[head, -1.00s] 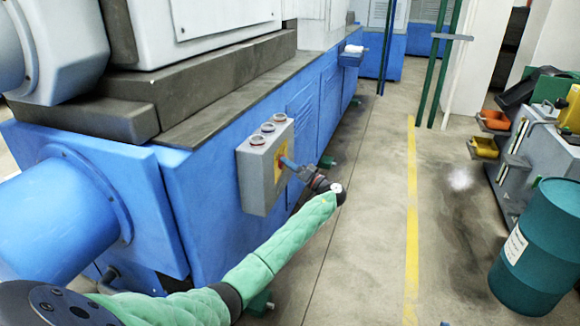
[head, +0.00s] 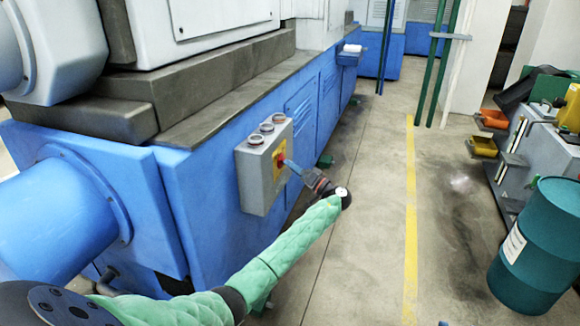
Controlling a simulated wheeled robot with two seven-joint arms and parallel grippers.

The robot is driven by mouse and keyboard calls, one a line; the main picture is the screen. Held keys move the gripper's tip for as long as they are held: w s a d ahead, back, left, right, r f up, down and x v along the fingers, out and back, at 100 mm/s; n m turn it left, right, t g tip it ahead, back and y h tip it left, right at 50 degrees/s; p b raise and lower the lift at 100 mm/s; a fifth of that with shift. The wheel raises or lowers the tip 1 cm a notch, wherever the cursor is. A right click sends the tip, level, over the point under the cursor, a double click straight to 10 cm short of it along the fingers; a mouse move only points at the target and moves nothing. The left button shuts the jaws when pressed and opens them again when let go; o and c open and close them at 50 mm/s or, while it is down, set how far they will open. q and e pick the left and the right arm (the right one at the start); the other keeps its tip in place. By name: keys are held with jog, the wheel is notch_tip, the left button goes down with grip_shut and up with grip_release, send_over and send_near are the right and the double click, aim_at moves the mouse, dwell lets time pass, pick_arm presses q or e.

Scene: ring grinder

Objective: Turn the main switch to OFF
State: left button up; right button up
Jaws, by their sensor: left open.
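The main switch (head: 279,160) is a red knob on a yellow plate, on the right-hand face of a grey control box (head: 256,184). The box is fixed to the side of the blue machine and has several round buttons on its top. My left gripper (head: 287,164) is open, with its blue fingers pointing left at the knob from just in front of it. I cannot tell whether the fingers touch the knob. The switch's exact position is too small to read. My right gripper is not in view.
The blue machine (head: 215,215) fills the left side. A clear floor aisle with a yellow line (head: 411,200) runs to its right. A teal drum (head: 540,245) and orange and yellow bins (head: 483,146) stand at the right. Green posts (head: 437,65) rise at the back.

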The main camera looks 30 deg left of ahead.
pick_arm(q)
jog(key=v, duration=0.5)
jog(key=shift+d+f, duration=0.1)
jog(key=shift+d, duration=0.1)
dwell(0.3)
